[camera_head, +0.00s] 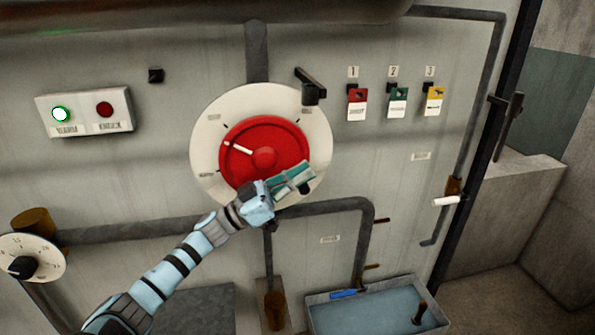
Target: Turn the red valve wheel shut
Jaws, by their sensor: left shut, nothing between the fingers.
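The red valve wheel (282,138) is mounted on a round cream dial plate (212,118) on the wall panel, at the centre of the view. A white pointer line on the wheel points to the upper left. My left gripper (306,177) is at the lower right edge of the wheel and overlaps its rim in the picture. Its fingers are shut with nothing between them. I cannot tell whether they touch the wheel. The gripper hides part of the lower rim and plate. My right gripper is not in view.
A black lever (311,86) sits just above right of the plate. Red, green and yellow tags (357,103) hang further right. A lamp box (85,112) with a lit green lamp is at left. Pipes (335,206) run below the wheel; a water-filled basin (315,300) stands beneath.

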